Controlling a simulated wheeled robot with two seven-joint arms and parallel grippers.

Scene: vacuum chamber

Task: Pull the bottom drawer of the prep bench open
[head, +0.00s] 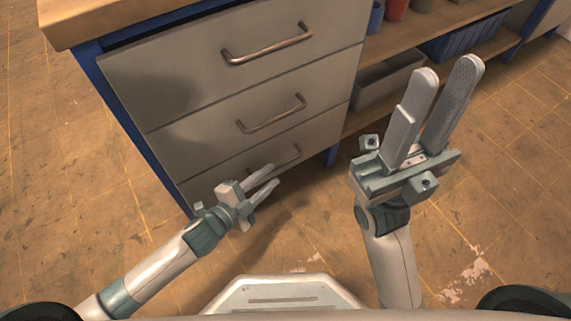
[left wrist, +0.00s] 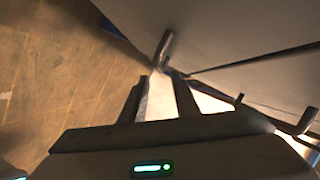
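The prep bench (head: 225,85) has a stack of grey drawers with metal bar handles. The bottom drawer (head: 215,172) looks shut, its front in line with those above. Its handle (head: 292,155) is partly hidden by my left gripper. My left gripper (head: 272,176) is open, its fingers pointing at that handle and very close to it; I cannot tell whether they touch. In the left wrist view the fingers (left wrist: 160,98) stand apart, with a handle end (left wrist: 164,46) just beyond the tips. My right gripper (head: 446,78) is open and empty, raised in front of the shelves.
The middle drawer handle (head: 271,115) and top drawer handle (head: 267,46) are above. Open shelves to the right hold a grey bin (head: 385,85) and a blue crate (head: 465,40). The tiled floor (head: 95,190) in front of the bench and to its left is clear.

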